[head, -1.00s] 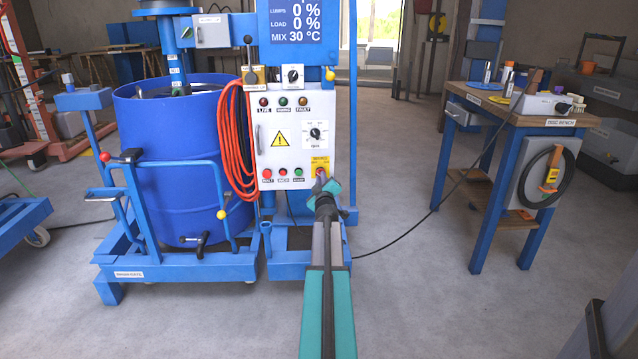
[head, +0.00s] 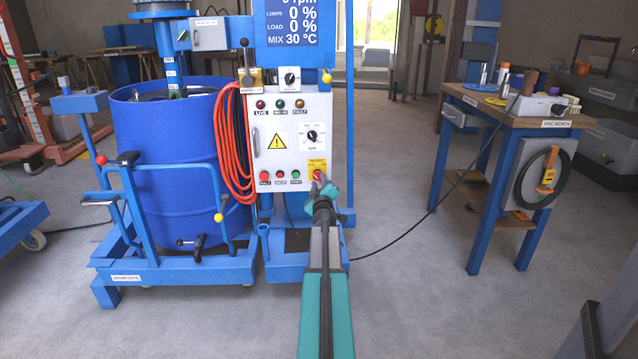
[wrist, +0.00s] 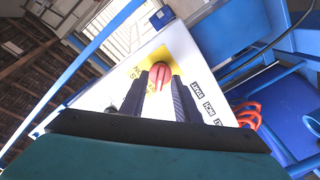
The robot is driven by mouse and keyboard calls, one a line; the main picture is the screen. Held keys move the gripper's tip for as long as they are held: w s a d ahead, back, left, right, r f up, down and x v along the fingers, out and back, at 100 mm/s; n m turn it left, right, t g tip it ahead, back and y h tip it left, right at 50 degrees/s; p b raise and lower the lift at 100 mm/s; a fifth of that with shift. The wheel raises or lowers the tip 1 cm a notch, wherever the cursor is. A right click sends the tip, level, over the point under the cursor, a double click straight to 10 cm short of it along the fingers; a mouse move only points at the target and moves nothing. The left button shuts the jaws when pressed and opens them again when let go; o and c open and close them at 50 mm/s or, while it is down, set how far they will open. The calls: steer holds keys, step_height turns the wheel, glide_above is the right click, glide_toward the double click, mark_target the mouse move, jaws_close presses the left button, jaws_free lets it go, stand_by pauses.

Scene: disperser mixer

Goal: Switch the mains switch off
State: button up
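The mains switch is a red knob (head: 317,176) on a yellow plate (head: 317,165) at the lower right of the white control panel (head: 291,140). My gripper (head: 321,187) is right in front of it and partly covers it in the head view. In the wrist view, the two dark fingers of my gripper (wrist: 160,75) reach to the yellow plate (wrist: 140,70), and red of the knob shows at their tips. I cannot tell whether the fingers press on the knob.
Small buttons (head: 280,175) sit left of the switch. An orange hose coil (head: 233,145) hangs beside the panel, and a blue drum (head: 165,140) stands farther left. A workbench (head: 520,115) stands at the right. A black cable (head: 400,238) crosses the open floor.

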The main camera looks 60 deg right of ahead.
steer(key=p+v, duration=0.1)
steer(key=v, duration=1.1)
steer(key=shift+s+a+p, duration=0.25)
steer(key=shift+p, duration=0.15)
steer(key=shift+w, duration=0.1)
stand_by(0.4)
